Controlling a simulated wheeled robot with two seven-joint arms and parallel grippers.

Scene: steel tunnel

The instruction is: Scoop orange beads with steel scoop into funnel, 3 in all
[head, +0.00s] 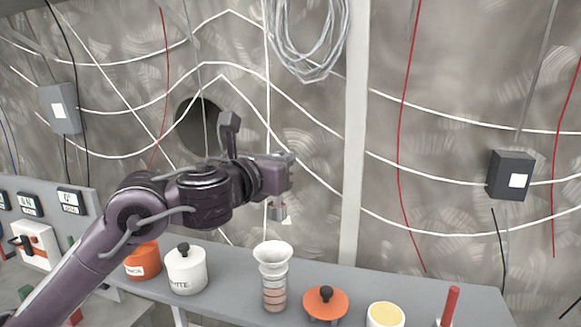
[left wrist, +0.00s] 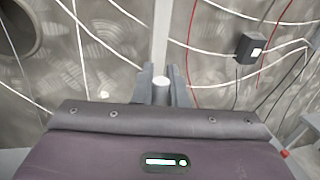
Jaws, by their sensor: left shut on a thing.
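My left gripper (head: 287,165) is shut on the steel scoop (head: 277,211), whose small cup hangs below the fingers, above and slightly right of the funnel. In the left wrist view the round pale end of the scoop handle (left wrist: 161,82) shows between the two fingers. The scoop's contents cannot be seen. The white funnel (head: 271,254) stands upright in a clear tube (head: 274,290) with reddish and pale layers. Orange beads cannot be made out. An orange jar (head: 143,262) with a label stands left, partly behind my arm. My right gripper is not in view.
A white lidded jar (head: 186,270) stands left of the funnel. An orange lid with a black knob (head: 326,302), an open pot with pale yellow contents (head: 385,314) and a red rod (head: 450,306) stand right. A control panel (head: 40,235) is far left. The shelf's back right is clear.

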